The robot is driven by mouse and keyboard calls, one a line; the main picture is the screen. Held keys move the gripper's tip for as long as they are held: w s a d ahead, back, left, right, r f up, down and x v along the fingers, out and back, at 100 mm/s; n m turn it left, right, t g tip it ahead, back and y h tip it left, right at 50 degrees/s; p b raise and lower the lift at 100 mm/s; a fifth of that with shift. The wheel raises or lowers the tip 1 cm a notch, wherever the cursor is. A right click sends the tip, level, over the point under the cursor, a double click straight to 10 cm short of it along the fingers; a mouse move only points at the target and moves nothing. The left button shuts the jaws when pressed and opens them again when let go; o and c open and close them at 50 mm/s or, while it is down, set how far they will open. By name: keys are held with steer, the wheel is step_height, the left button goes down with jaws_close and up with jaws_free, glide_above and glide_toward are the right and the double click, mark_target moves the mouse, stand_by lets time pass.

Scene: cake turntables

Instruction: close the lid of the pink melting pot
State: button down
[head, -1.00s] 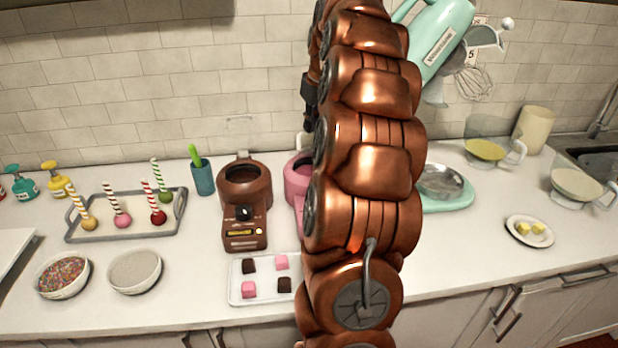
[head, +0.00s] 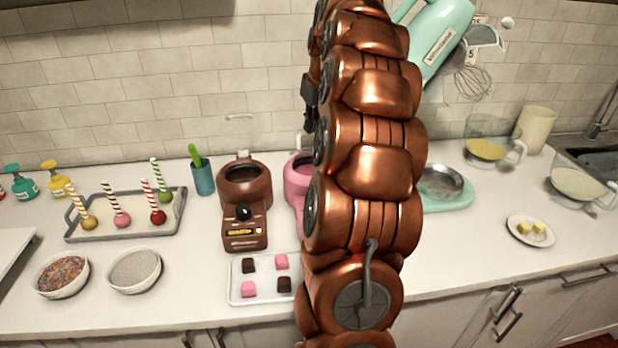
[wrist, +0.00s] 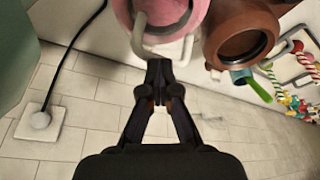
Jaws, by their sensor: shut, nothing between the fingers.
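The pink melting pot (head: 296,182) stands on the counter, mostly hidden behind my arm in the head view. In the wrist view its pink rounded body (wrist: 185,14) is at the top, cut off by the frame edge. A pale grey loop-shaped part (wrist: 139,35) shows at its near side, close to the fingertips; I cannot tell whether it belongs to the lid. The lid's position is not clear. My gripper (wrist: 158,66) is shut and empty, just below the pink pot in the wrist view; contact cannot be told.
A brown melting pot (head: 245,205) stands to the left of the pink one. A tray (head: 235,296) with pink and dark cubes lies in front. A teal cup (head: 203,178) stands behind left, and a mint mixer (head: 437,35) to the right. The tiled wall (wrist: 95,105) is close behind.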

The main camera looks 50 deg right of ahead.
mark_target(312, 148)
steer(key=shift+f+b, duration=0.3)
steer(key=shift+f, duration=0.4)
steer(key=shift+a+f, duration=0.1)
steer(key=shift+s+a+f+b, duration=0.25)
steer(key=shift+s+f+b, duration=0.15)
steer(key=shift+b, duration=0.15)
steer(key=shift+s+a+f+b, duration=0.35)
steer(key=shift+s+f+b, duration=0.05)
steer(key=shift+f+b, duration=0.25)
